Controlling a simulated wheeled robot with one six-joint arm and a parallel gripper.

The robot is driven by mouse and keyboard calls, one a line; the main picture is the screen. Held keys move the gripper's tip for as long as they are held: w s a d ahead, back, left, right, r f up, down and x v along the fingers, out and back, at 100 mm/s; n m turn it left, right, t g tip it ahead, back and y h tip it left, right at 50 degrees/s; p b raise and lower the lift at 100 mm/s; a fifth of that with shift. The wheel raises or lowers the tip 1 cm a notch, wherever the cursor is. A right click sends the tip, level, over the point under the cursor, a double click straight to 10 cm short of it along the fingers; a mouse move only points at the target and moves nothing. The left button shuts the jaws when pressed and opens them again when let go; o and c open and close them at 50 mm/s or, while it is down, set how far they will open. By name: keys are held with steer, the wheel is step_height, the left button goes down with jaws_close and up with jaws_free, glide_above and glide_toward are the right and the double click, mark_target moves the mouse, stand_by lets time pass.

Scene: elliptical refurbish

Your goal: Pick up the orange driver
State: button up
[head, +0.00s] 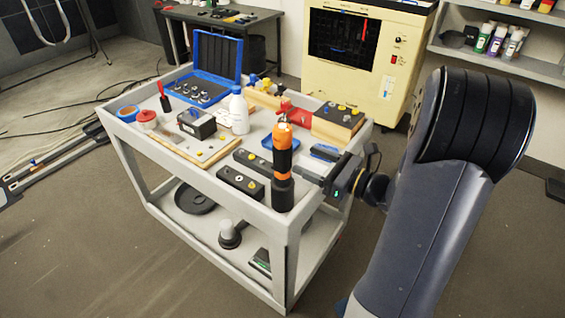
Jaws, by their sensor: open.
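The orange driver (282,165), orange and black, stands upright near the front corner of the grey cart's top (262,212). My gripper (316,168) is at the cart's right edge, just right of the driver, with its fingers pointing left towards it. The gripper is open and holds nothing. The fingertips are small and dark here, and I cannot tell the exact gap between them and the driver.
A black block (240,183) lies close left of the driver. A white bottle (239,110), a blue open case (217,57) and a wooden block (338,122) stand behind. A cream machine (398,80) is beyond the cart.

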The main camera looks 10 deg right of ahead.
mark_target(276, 124)
steer(key=shift+p+x, duration=1)
steer(key=shift+x, duration=4.3)
steer(key=shift+w+d+r, duration=0.1)
steer(key=shift+r, duration=0.05)
steer(key=shift+c, duration=0.5)
jaws_close()
step_height(276, 124, up, 10)
steer(key=shift+r, duration=0.1)
